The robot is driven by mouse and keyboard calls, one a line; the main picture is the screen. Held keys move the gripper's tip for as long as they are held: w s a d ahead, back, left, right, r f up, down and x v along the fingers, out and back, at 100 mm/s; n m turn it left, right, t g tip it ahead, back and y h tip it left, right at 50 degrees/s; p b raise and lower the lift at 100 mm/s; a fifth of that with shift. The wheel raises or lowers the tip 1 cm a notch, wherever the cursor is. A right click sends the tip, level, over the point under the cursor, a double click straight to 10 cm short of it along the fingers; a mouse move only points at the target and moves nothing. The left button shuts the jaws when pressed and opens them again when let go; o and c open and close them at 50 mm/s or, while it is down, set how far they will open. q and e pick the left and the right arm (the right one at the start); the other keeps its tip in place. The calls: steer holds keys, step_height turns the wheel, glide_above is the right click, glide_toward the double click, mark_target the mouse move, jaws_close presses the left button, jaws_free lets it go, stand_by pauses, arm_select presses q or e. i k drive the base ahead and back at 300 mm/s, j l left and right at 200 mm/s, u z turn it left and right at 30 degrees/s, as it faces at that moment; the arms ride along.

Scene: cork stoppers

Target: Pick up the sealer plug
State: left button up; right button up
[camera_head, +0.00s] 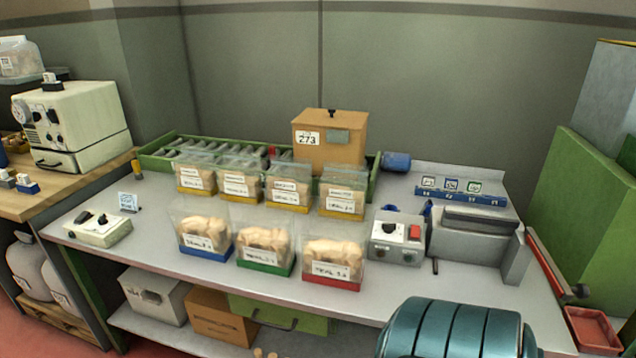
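The grey sealer (470,238) with a long dark bar stands at the right of the grey table. A control box (397,237) with a black knob and a red switch sits at its left. I cannot pick out the sealer plug with certainty. A small dark piece (435,266) lies on the table in front of the sealer, and small blue parts (391,209) show behind the control box; both are too small to identify. Neither of my grippers is in view.
Several clear bags with coloured bases, such as the red one (333,262), stand mid-table before a wooden box (330,140) and green tray (160,155). A white switch box (100,230) sits at left. A teal ribbed form (455,328) blocks part of the lower right.

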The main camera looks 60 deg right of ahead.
mark_target(427, 213)
steer(key=l+z, duration=0.15)
steer(key=z, duration=1.35)
